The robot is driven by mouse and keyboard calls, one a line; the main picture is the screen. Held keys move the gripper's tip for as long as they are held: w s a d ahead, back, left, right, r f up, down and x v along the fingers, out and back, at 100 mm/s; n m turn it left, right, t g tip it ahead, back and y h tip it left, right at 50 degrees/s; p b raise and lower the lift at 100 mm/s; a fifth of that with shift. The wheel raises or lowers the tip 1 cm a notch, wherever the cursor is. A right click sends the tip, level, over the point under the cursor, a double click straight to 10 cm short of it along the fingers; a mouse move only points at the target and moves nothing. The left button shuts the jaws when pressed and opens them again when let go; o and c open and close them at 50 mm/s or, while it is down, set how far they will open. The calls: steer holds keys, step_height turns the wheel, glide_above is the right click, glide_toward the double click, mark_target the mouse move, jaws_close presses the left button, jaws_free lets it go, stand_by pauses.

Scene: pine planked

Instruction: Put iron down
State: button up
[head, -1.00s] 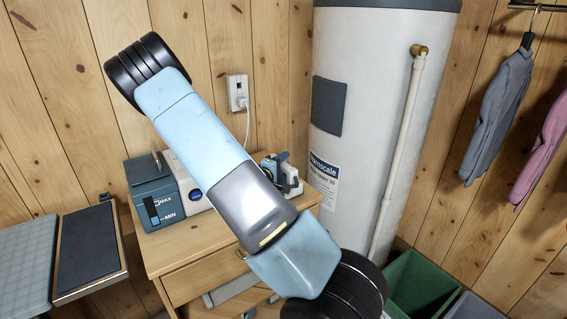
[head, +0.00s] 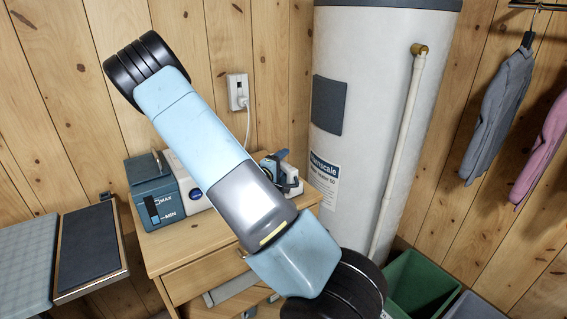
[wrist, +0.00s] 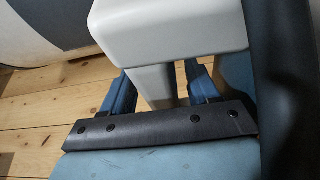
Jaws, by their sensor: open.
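The iron is mostly hidden in the head view. A small white and dark part (head: 292,183), which looks like the iron, shows past my forearm at the right back of the wooden cabinet (head: 190,245). In the wrist view, a pale grey-white block with a narrower stem (wrist: 165,35), likely the iron's handle, fills the upper middle. My gripper (wrist: 160,85) is open, with its blue fingers on either side of the stem. Gaps show beside the stem. The iron's soleplate and its contact with the cabinet top are hidden.
A blue and white steam tank (head: 170,198) stands on the cabinet's left. A dark pad in a metal frame (head: 90,248) adjoins a blue-grey board (head: 25,262) at left. A white water heater (head: 375,110) stands right behind the cabinet. A green bin (head: 420,285) is lower right.

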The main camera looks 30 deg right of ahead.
steer(key=v, duration=1.1)
steer(key=s+r+m+g+y, duration=0.65)
steer(key=s+r+g, duration=0.35)
steer(key=s, duration=0.4)
steer(key=s+a+r+t+y, duration=0.4)
steer(key=s+a+r+y, duration=0.1)
steer(key=s+a+r, duration=0.1)
steer(key=s+a+r+n+t+y, duration=0.1)
steer(key=s+a+r+t+y, duration=0.3)
steer(key=a+r, duration=0.4)
step_height(320, 180, up, 3)
steer(key=shift+s+f+y, duration=0.1)
steer(key=shift+s+y, duration=0.35)
steer(key=shift+s, duration=0.6)
steer(key=shift+n, duration=0.25)
